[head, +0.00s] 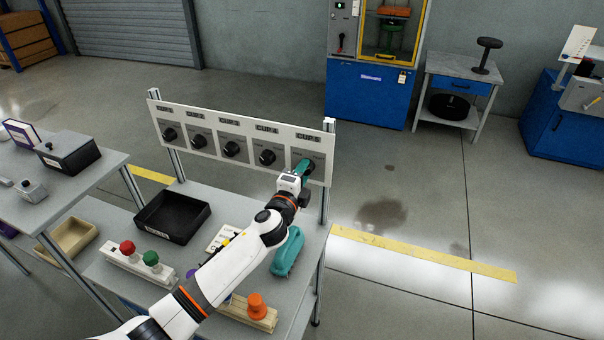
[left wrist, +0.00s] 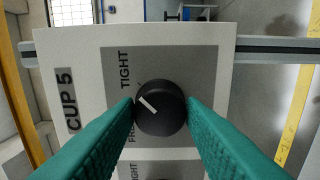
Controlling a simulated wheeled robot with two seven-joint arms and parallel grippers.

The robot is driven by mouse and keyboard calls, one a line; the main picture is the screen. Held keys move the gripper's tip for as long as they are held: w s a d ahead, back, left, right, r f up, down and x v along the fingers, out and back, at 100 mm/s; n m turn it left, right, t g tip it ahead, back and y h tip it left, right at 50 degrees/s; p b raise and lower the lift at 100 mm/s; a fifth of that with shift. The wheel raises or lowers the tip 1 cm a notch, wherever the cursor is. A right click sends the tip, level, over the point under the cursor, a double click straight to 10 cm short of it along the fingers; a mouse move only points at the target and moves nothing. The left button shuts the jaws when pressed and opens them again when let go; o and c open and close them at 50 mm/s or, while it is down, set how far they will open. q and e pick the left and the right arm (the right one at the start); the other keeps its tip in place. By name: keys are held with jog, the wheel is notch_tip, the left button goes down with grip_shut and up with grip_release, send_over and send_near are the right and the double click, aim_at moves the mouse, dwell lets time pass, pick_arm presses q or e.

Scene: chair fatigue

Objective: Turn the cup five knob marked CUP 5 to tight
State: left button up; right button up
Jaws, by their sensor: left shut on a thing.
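The CUP 5 knob (left wrist: 160,108) is black and round with a white pointer line, on a grey plate marked TIGHT and, partly covered, FREE. In the left wrist view the line points up and left, between the two words. My left gripper (head: 304,169) has its teal fingers on both sides of the knob, shut on it; they also show in the left wrist view (left wrist: 161,115). In the head view the gripper hides the knob at the right end of the white panel (head: 325,150). My right gripper is not in view.
Several like knobs, such as the CUP 4 knob (head: 267,157), line the panel to the left. On the bench below are a black tray (head: 150,222), red (head: 127,247) and green (head: 151,258) knobs, an orange knob (head: 256,305) and a teal handle-like thing (head: 288,252).

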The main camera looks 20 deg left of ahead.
pick_arm(q)
jog(key=o, duration=1)
jog(key=s, duration=1.2)
jog(key=shift+a+b, duration=0.2)
jog(key=shift+b, duration=0.1)
